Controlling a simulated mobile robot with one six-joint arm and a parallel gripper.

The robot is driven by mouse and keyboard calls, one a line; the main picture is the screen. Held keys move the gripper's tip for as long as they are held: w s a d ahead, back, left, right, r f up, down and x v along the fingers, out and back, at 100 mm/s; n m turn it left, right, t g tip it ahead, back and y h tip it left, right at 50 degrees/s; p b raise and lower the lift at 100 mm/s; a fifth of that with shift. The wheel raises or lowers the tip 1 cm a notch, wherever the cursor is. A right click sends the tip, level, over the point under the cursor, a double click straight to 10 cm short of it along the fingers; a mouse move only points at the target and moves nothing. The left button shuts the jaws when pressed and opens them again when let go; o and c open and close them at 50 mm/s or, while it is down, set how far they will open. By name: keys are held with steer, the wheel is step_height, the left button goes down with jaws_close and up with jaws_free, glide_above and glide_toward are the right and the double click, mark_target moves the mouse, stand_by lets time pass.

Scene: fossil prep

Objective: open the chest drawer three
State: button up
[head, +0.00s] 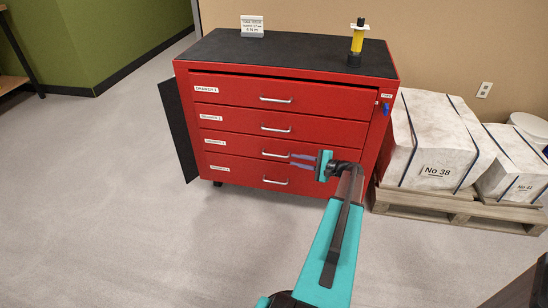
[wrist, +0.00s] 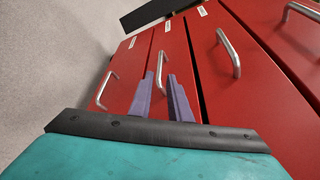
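The red chest (head: 345,140) has a stack of drawers with silver bar handles and white labels. The third drawer (head: 240,147) from the top looks closed, with its handle (head: 272,154) at mid-width. My gripper (head: 291,160) is in front of the chest, its fingertips at the right end of that handle. In the wrist view, my two purple fingers (wrist: 161,76) stand apart. A grey bar of the third handle (wrist: 161,62) shows between their tips. I cannot tell whether they touch it. The bottom handle (wrist: 104,90) is left of the fingers, the second handle (wrist: 228,53) right.
White blocks (head: 440,140) on a wooden pallet (head: 460,208) stand close at the right. A dark panel (head: 177,130) is at the chest's left side. Floor in front is clear.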

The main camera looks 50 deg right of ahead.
mark_target(277, 156)
steer(key=b+x, duration=0.2)
steer(key=x, duration=1)
jaws_close()
